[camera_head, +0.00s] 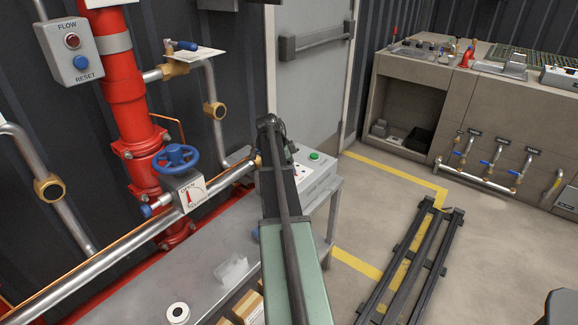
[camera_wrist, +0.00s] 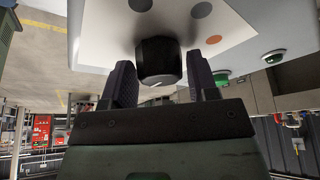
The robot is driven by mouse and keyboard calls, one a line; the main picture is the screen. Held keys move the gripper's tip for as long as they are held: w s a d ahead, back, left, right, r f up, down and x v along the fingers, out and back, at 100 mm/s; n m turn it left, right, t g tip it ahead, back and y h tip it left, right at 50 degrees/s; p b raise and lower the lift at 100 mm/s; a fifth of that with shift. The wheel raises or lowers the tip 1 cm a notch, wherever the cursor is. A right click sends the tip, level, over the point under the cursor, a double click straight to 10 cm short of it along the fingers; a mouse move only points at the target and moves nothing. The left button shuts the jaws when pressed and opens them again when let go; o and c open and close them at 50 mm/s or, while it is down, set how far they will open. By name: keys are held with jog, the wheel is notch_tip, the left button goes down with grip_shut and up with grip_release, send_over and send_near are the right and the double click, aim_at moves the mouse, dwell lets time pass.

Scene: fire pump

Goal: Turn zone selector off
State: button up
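The zone selector looks to be the black round knob (camera_wrist: 158,62) with a white pointer mark, on a white panel face (camera_wrist: 105,30) in the wrist view. My gripper (camera_wrist: 159,72) is open, one dark ribbed finger on each side of the knob. Gaps show between the knob and both fingers, so it does not look gripped. In the head view the white control box (camera_head: 317,178) with a green button (camera_head: 314,156) stands on the grey bench; my arm hides its left part, the knob and my fingers.
Left of my arm are a red riser pipe (camera_head: 124,95), a blue handwheel (camera_head: 176,157) and a long silver pipe (camera_head: 100,262). A dark rail (camera_head: 412,262) lies on open floor at right.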

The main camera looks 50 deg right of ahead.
jog(key=shift+o, duration=1.1)
jog(key=p+v, duration=1)
jog(key=shift+w+r, duration=0.2)
jog(key=shift+r, duration=0.15)
